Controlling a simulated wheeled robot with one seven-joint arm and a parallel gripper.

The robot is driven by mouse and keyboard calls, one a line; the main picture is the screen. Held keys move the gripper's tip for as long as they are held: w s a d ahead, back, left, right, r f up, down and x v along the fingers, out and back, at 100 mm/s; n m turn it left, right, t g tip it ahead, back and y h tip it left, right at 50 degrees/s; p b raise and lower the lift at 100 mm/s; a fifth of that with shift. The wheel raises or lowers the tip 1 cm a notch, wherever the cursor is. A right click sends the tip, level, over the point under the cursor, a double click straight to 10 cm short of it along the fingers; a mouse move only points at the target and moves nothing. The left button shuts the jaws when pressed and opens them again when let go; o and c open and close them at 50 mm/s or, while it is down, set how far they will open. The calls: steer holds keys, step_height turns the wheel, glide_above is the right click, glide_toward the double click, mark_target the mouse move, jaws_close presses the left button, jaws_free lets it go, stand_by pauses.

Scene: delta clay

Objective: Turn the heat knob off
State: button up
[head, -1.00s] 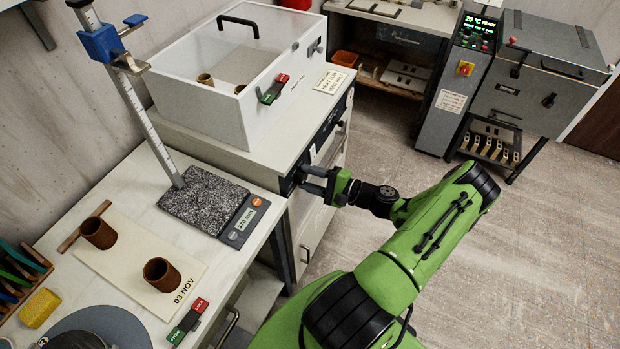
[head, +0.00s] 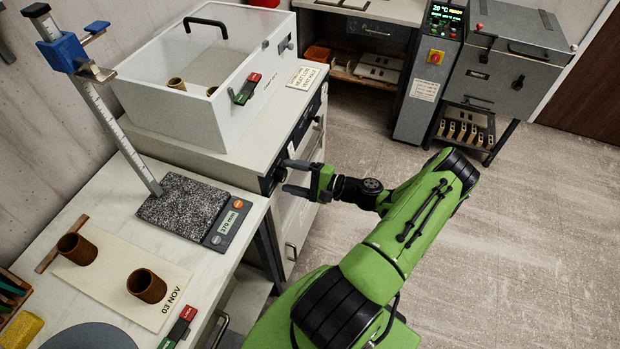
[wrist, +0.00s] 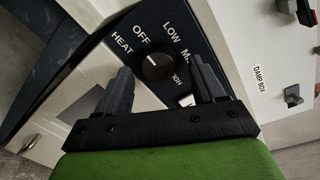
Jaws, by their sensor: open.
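The heat knob (wrist: 158,67) is a round dark knob on a dark panel in the wrist view. Printed labels around it include OFF, LOW and HIGH, with HEAT at the left. A short white mark on the knob points up-left, roughly toward OFF; its exact setting is hard to tell. My gripper (wrist: 162,70) is open, with one finger on each side of the knob. I cannot tell whether the fingers touch it. In the head view my gripper (head: 286,176) is at the cabinet's front panel (head: 302,122), and the knob cannot be made out there.
A clear-lidded damp box (head: 165,108) stands on the cabinet. At the left, a table (head: 195,268) holds a scale (head: 182,207) and two brown clay cylinders (head: 147,286). A grey kiln-like unit (head: 515,75) stands at the back right. The floor at right is clear.

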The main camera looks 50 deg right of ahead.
steer(key=v, duration=1.4)
steer(key=shift+s+d, duration=0.15)
steer(key=shift+s, duration=0.2)
